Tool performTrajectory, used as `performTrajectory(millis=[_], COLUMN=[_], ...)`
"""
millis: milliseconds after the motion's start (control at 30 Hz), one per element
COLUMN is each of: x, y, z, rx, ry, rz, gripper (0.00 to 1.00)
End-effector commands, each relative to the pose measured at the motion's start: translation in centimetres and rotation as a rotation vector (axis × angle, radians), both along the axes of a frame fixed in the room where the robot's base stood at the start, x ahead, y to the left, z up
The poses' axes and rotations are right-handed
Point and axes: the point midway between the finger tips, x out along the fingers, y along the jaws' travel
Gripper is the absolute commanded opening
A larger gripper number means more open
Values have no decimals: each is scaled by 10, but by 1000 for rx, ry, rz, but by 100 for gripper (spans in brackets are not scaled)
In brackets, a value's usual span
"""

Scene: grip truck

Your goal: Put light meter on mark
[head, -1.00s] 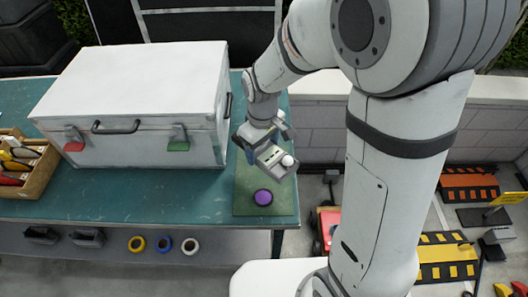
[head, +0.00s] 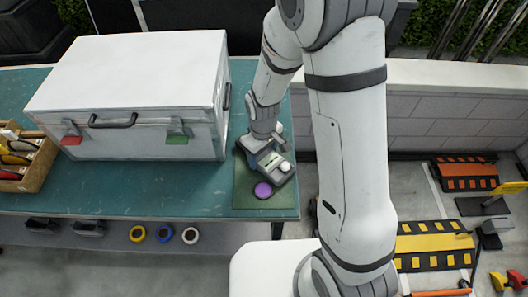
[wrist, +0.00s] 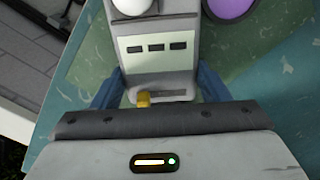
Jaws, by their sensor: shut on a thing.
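The light meter (head: 274,164) is a grey device with a white dome and a pale display panel. It also shows in the wrist view (wrist: 158,62), display up. My gripper (wrist: 160,84) is shut on it, with a blue finger at each side of its body. In the head view my gripper (head: 259,144) is at the right end of the bench, low over a green mat (head: 244,190). I cannot tell whether the meter touches the mat. A round purple disc (head: 263,190) lies on the mat just in front of the meter. No other mark is clear.
A large white case (head: 140,90) stands on the teal bench (head: 130,190), left of the mat. A wooden tray of tools (head: 40,168) is at the far left. Tape rolls (head: 164,234) sit on the shelf below. The bench's right edge is close to the mat.

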Motion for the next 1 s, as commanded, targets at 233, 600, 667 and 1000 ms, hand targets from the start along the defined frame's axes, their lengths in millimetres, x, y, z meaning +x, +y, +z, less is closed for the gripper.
performTrajectory(millis=[233,600,667,1000], x=[0,0,0,1], y=[1,1,1,2], z=[0,-2,-2,9], rx=[1,1,1,3], ry=[-2,-1,-1,-6], rz=[1,2,2,3], gripper=[13,90,90,90])
